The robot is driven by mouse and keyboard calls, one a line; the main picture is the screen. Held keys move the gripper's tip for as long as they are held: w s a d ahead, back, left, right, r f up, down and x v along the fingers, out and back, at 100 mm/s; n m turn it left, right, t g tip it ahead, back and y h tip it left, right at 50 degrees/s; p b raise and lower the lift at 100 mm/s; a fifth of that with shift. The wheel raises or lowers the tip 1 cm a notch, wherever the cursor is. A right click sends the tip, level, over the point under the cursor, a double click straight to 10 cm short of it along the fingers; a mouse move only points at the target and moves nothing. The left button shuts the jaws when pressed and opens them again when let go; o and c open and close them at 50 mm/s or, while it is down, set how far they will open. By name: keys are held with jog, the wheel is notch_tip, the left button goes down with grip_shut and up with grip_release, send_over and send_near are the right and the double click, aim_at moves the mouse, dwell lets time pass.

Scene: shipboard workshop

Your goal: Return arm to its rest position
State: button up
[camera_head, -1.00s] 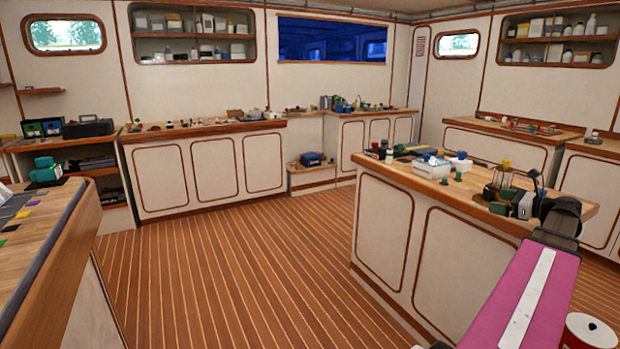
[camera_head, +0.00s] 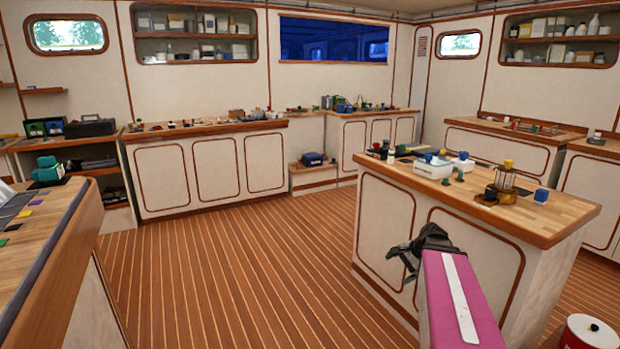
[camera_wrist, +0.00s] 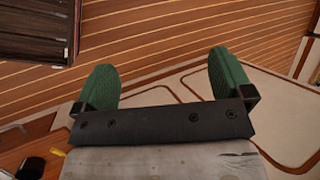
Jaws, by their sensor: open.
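My gripper (camera_head: 406,259) is in front of the cream side panels of the island counter (camera_head: 450,212), below its wooden top and clear of the things on it. In the wrist view, the two green fingertips of my gripper (camera_wrist: 164,85) stand wide apart with nothing between them. Striped floor and the cream panels show beyond them. My pink arm link with a white strip reaches up from the bottom of the head view.
A red and white can (camera_head: 590,332) is at lower right. A wooden bench (camera_head: 50,235) stands at left. The striped floor (camera_head: 220,260) between is clear.

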jog(key=s+a+f+n+g+h, duration=0.1)
jog(key=s+a+f+n+h, duration=0.1)
jog(key=s+a+f+n, duration=0.2)
jog(key=s+a+f+n+g+h, duration=0.1)
jog(key=s+a+f+n+h, duration=0.2)
jog(key=a+n, duration=0.4)
jog(key=shift+s+a+f+n+g+h, duration=0.3)
jog(key=shift+s+a+f, duration=0.25)
jog(key=shift+f, duration=0.35)
